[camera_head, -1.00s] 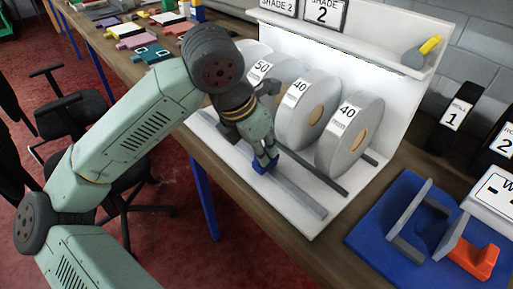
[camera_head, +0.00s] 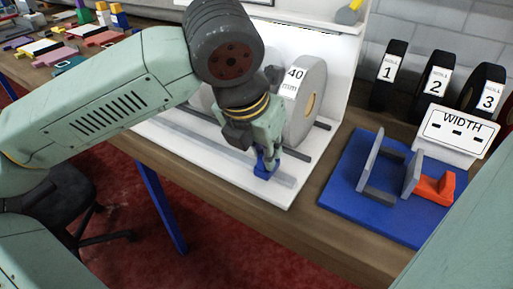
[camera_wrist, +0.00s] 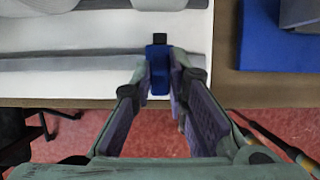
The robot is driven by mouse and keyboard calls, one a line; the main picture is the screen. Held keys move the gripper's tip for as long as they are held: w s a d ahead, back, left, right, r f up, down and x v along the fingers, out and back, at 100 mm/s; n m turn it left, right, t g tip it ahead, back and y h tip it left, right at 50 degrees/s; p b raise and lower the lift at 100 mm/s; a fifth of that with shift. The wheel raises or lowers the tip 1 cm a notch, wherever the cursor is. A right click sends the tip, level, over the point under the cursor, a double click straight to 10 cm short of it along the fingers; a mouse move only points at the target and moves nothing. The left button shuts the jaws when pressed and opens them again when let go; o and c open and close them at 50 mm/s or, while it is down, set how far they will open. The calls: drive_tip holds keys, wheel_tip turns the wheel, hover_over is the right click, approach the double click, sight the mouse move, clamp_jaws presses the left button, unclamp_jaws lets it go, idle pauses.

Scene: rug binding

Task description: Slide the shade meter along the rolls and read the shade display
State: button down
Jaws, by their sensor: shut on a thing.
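My gripper (camera_head: 266,158) is shut on a small blue block, the shade meter (camera_head: 263,172), which sits on the grey rail (camera_head: 284,180) near its right end. In the wrist view the shade meter (camera_wrist: 158,70) is between my fingertips (camera_wrist: 160,80). The right-hand grey roll (camera_head: 311,95), labelled 40 mm, stands upright behind the meter on the white stand (camera_head: 342,62). Another roll (camera_head: 205,98) shows partly behind my arm. The shade display is cut off at the top of the head view, so its reading does not show.
To the right, a blue board (camera_head: 340,192) holds grey uprights (camera_head: 411,174) and an orange piece (camera_head: 437,189). A WIDTH display (camera_head: 455,131) and dark rolls numbered 1 (camera_head: 388,75), 2 (camera_head: 434,85) and 3 (camera_head: 485,98) stand behind it.

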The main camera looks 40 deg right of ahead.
drive_tip(key=c, duration=1.6)
unclamp_jaws()
drive_tip(key=shift+o, duration=0.2)
drive_tip(key=v, duration=1.2)
